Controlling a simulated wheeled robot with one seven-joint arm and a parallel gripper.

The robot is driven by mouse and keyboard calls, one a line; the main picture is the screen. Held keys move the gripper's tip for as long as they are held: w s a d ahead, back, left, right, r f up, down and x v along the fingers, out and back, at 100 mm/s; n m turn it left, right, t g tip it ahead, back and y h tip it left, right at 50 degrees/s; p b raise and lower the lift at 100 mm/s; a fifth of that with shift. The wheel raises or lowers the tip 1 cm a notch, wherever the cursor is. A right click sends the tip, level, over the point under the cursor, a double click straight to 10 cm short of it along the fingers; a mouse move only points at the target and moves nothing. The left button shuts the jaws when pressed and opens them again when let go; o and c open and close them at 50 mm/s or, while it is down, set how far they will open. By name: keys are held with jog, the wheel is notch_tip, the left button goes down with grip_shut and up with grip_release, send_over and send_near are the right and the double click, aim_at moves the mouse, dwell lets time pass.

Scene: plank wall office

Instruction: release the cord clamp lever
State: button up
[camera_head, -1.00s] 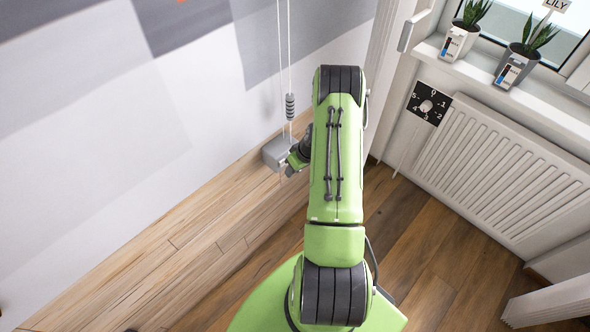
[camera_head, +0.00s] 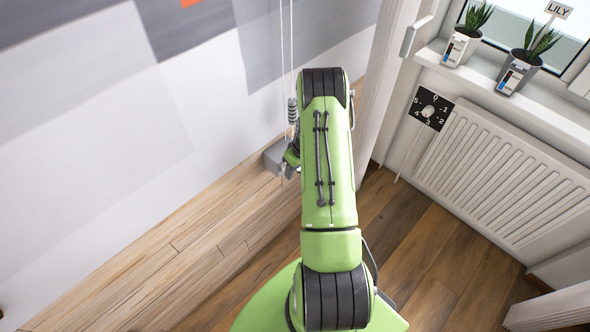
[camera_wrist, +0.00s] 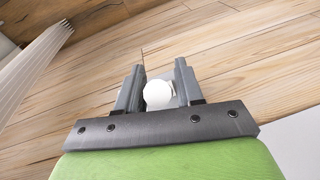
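The cord clamp is a small grey box (camera_head: 274,155) low on the wall at the left of my arm, with thin cords running up from it. My gripper (camera_head: 289,160) is at its right side, mostly hidden behind my arm in the head view. In the wrist view my gripper (camera_wrist: 160,82) has a finger on each side of a round white knob (camera_wrist: 158,95), which looks like the lever's end. A grey strip shows at the right between knob and finger, so the fingers look open around it. Contact cannot be told. The rest of the lever is hidden.
A dark ribbed weight (camera_head: 292,111) hangs on the cords above the clamp. At the right are a radiator (camera_head: 510,175), a black numbered dial plate (camera_head: 430,108) and a sill (camera_head: 480,85) with two potted plants. The wooden floor at left is clear.

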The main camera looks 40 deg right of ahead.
jog(key=shift+o, duration=0.8)
jog(key=p+v, duration=0.2)
jog(key=v, duration=1.3)
jog(key=shift+r, duration=0.35)
jog(key=s+a+r+t+h, duration=0.1)
jog(key=s+a+r, duration=0.1)
jog(key=a+r, duration=1.55)
jog(key=s+a+r+t, duration=0.1)
jog(key=s+a+r, duration=0.1)
jog(key=s+a, duration=0.3)
jog(key=s+a+r+n+t, duration=0.1)
jog(key=s+a+r, duration=0.2)
jog(key=s, duration=0.7)
jog(key=a, duration=0.2)
jog(key=shift+a+t+h, duration=0.3)
jog(key=shift+t, duration=0.1)
